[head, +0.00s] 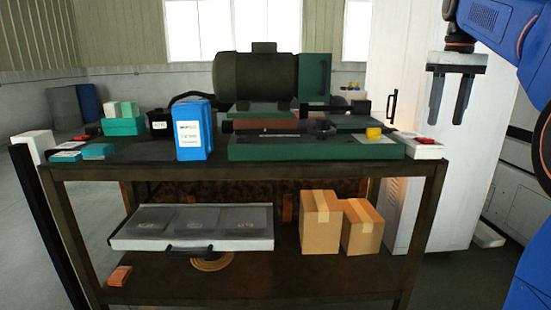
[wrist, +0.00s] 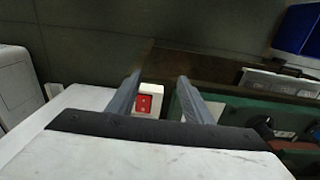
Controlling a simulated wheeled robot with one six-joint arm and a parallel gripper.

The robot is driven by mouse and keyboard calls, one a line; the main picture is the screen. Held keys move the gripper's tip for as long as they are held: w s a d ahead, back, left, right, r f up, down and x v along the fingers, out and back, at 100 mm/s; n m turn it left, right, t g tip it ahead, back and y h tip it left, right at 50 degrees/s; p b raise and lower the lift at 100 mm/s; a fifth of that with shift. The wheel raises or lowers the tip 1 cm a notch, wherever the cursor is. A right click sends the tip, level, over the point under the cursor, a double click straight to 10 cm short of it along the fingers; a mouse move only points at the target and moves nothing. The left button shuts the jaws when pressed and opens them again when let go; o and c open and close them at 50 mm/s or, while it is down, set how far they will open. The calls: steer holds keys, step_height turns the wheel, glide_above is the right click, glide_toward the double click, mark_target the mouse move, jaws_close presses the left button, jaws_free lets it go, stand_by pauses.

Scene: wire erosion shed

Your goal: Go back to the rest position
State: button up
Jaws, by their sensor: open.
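My gripper (head: 451,112) hangs at the upper right in the head view, above and to the right of the workbench, with its fingers pointing down. It is open and nothing is between its fingers. In the wrist view the two fingers of my gripper (wrist: 157,97) stand apart. Behind them a white box with a red part (wrist: 145,101) shows on the bench, below and apart from the fingers. In the head view this white box (head: 425,150) lies at the right end of the bench top.
Cardboard boxes (head: 320,222) and a grey drawer case (head: 160,243) are below. A white cabinet (head: 415,80) stands behind my gripper.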

steer(key=s+a+f+t, duration=0.1)
steer(key=s+a+f, duration=0.3)
steer(key=s+f, duration=0.5)
steer(key=s+a+f+t, duration=0.2)
steer(key=s+a+f, duration=0.3)
steer(key=s+f, duration=0.5)
steer(key=s+a+f+t, duration=0.1)
steer(key=s+a+f, duration=0.4)
steer(key=s+f, duration=0.4)
step_height(320, 180, down, 8)
steer(key=shift+s+r, duration=0.2)
steer(key=shift+s, duration=0.05)
